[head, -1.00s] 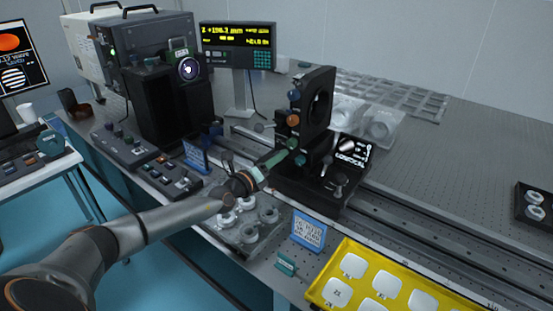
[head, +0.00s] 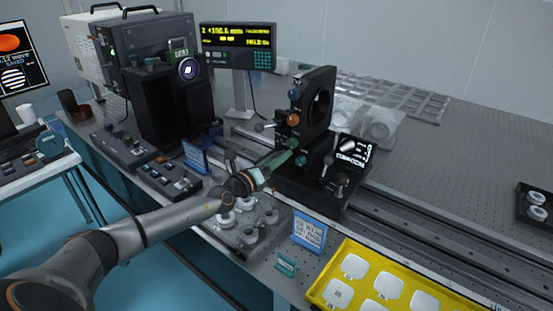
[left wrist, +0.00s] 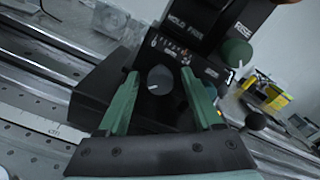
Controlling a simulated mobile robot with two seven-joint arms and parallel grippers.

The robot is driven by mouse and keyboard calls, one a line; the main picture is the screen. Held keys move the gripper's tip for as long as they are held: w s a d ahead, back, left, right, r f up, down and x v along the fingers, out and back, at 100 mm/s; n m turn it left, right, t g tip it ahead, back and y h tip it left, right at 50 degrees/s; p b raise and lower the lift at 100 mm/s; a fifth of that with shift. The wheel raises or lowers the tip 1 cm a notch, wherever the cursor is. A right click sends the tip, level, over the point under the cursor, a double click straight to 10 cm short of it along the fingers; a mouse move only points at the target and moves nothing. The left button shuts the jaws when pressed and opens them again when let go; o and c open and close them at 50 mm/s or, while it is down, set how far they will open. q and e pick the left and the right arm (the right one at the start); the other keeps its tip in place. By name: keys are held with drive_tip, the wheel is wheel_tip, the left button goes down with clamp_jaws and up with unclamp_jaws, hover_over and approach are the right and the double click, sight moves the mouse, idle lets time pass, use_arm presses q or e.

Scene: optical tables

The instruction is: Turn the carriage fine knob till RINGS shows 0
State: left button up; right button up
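The black carriage (head: 310,190) stands on the rail with an upright ring mount (head: 320,100) on it. A round grey knob (left wrist: 160,80) on its dark, marked face shows in the left wrist view; I take it for the fine knob. My left gripper (left wrist: 160,74) has its green fingers on either side of this knob, with a visible gap at each side, so it looks open around it. In the head view the left gripper (head: 290,148) reaches the carriage's near side and hides the knob. The small screen (head: 353,150) on the carriage is lit; its RINGS value is unreadable. My right gripper is not in view.
A digital readout (head: 237,45) stands behind. A blue-framed sign (head: 309,231) and a yellow tray (head: 340,263) stand in front. The perforated table (head: 450,150) at right is mostly clear.

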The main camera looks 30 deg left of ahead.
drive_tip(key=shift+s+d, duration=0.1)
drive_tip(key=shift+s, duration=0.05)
use_arm(q)
drive_tip(key=s+a, duration=0.1)
drive_tip(key=s, duration=1.1)
drive_tip(key=shift+s, duration=0.25)
idle(0.4)
